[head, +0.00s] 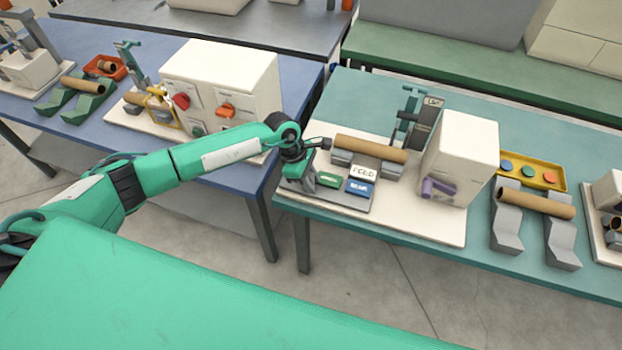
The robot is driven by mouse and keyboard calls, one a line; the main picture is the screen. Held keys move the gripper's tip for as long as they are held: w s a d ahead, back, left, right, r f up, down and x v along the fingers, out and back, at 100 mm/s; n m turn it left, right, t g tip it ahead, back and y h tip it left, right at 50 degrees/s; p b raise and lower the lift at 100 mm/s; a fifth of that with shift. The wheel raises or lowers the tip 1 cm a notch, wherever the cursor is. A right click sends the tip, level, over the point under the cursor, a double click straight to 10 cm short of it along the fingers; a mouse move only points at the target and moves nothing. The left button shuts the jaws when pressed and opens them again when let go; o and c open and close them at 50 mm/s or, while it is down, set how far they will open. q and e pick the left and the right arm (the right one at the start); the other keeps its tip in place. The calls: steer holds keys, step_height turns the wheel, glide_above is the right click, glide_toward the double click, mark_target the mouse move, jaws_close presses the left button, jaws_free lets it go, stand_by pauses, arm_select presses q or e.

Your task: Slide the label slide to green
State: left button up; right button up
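A grey plate (342,199) at the front left of the white machine base carries a green label block (328,180) and a blue label block (360,187), side by side. A white block marked FEED (364,173) stands just behind the blue one. I cannot tell which part is the sliding piece. My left gripper (308,177) reaches down over the left end of the plate, close to the left of the green block. Its fingers are small and dark here, so contact and opening cannot be made out. My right gripper is not in view.
A brown tube (370,149) lies on grey supports behind the blocks. A white box (461,158) with a purple knob (438,189) stands to the right. Farther right are another tube (536,203) and a yellow tray (533,170). A blue table (225,150) stands left across a gap.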

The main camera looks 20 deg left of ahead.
arm_select(q)
jaws_close()
steer(key=b, duration=0.4)
glide_toward(348, 200)
steer(key=x, duration=0.4)
steer(key=shift+f, duration=0.35)
steer(key=shift+d+r, duration=0.1)
steer(key=shift+d, duration=0.15)
steer(key=shift+a, duration=0.1)
steer(key=o, duration=0.8)
jaws_free()
steer(key=shift+s, duration=0.1)
steer(key=shift+r, duration=0.15)
